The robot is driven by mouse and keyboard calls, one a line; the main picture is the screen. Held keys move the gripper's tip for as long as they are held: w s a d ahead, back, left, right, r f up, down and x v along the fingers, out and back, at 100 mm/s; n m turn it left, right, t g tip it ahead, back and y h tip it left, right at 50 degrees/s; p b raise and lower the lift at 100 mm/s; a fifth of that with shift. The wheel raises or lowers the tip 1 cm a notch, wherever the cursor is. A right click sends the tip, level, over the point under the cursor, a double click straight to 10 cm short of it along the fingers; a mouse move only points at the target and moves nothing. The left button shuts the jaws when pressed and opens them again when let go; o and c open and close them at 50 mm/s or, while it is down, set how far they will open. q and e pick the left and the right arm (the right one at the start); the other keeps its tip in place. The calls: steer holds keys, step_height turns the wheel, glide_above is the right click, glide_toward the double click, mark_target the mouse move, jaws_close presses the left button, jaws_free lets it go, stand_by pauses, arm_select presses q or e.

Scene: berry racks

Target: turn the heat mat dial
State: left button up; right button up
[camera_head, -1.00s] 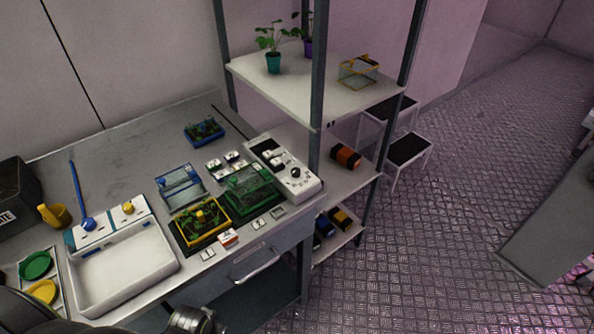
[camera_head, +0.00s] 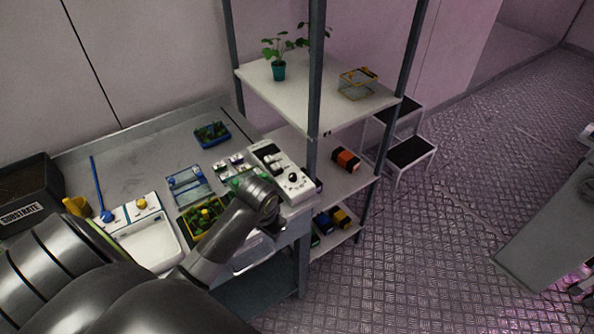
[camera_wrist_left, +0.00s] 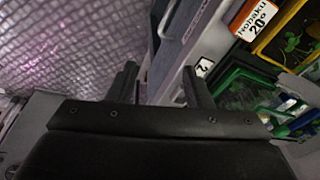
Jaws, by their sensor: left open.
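A white control box (camera_head: 283,170) with a dark display stands at the right end of the bench, beside the shelf post. Its black round dial (camera_head: 293,177) sits near the box's front end and is in clear view. My left gripper (camera_wrist_left: 160,82) is open, its two fingers apart and empty in the left wrist view. In the head view my left arm reaches across the bench front, with its hand in front of and left of the dial, apart from it. The dial does not show in the left wrist view.
A yellow-rimmed tray (camera_head: 190,222) and a blue-framed tray (camera_head: 188,186) sit left of the box. A card reading Nobaku 20° (camera_wrist_left: 254,20) lies at the bench edge. A shelf post (camera_head: 315,110) rises right behind the box.

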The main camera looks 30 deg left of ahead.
arm_select(q)
steer(key=w+a+r+g, duration=0.1)
steer(key=w+a+r, duration=0.1)
steer(key=w+r, duration=0.35)
steer(key=w+a+r, duration=0.1)
steer(key=w+r, duration=0.1)
steer(key=w, duration=0.6)
step_height(320, 180, up, 11)
steer(key=n+h, duration=0.1)
glide_above(293, 175)
steer(key=shift+g, duration=0.4)
step_height(293, 175, down, 18)
steer(key=b, duration=0.4)
steer(key=shift+r, duration=0.15)
arm_select(e)
step_height(293, 175, down, 4)
steer(key=shift+s+d, duration=0.1)
steer(key=shift+d, duration=0.05)
arm_select(q)
steer(key=shift+c, duration=0.5)
